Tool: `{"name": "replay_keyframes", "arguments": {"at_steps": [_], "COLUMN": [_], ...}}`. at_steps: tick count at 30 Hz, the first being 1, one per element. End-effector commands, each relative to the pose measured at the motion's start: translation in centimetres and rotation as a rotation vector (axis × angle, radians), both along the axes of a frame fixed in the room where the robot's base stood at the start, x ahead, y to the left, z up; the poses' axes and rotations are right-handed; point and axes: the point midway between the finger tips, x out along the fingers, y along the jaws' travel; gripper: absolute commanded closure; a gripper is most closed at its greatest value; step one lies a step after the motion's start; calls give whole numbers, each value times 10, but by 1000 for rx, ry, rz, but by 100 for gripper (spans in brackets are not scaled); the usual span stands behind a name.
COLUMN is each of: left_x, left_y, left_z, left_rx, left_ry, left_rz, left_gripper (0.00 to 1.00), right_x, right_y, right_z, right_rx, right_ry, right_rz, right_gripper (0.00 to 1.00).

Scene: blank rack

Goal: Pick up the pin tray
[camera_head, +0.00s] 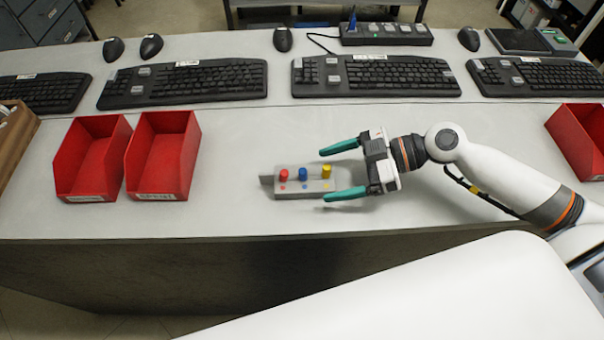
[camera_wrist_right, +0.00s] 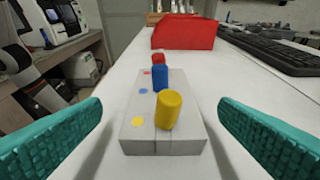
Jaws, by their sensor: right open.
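The pin tray (camera_head: 303,189) is a small light-grey block on the table near its front edge. A red pin (camera_head: 283,176), a blue pin (camera_head: 303,174) and a yellow pin (camera_head: 326,171) stand upright on it, beside matching colour dots. My right gripper (camera_head: 332,173) is open, with teal fingers on either side of the tray's right end. In the right wrist view the tray (camera_wrist_right: 135,140) lies ahead between the two fingers (camera_wrist_right: 160,140), with the yellow pin nearest. A gap shows between each finger and the tray. My left gripper is not in view.
Two red bins (camera_head: 92,158) (camera_head: 162,155) stand left of the tray, and another red bin (camera_head: 580,140) is at the far right. Several keyboards (camera_head: 375,76) and mice (camera_head: 283,39) line the back. The table around the tray is clear.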

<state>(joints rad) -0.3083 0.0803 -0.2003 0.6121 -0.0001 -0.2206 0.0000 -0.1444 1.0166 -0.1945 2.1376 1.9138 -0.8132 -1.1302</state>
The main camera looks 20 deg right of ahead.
Motion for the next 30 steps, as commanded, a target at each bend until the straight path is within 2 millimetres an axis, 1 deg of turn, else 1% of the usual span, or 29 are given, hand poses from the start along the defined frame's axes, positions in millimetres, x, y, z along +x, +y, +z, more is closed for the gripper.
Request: {"name": "replay_keyframes", "arguments": {"at_steps": [6,10,12,15,19,25,26,30], "left_x": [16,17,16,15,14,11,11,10], "left_y": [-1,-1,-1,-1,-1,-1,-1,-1], "left_z": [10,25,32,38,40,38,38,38], "left_rx": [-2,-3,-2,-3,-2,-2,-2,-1], "left_ry": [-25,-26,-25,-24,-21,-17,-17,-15], "left_rz": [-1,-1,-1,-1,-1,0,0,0], "left_gripper": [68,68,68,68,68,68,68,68], "right_x": [3,9,13,16,18,17,17,17], "right_y": [10,23,31,43,49,50,50,49], "right_z": [-1,-4,-8,-15,-21,-23,-23,-23], "right_rx": [2,4,4,3,1,-1,-1,0], "right_ry": [-1,0,-1,0,-1,0,0,-1], "right_rz": [0,1,1,1,1,1,1,1], "right_gripper": [16,16,16,16,16,16,20,43]}}
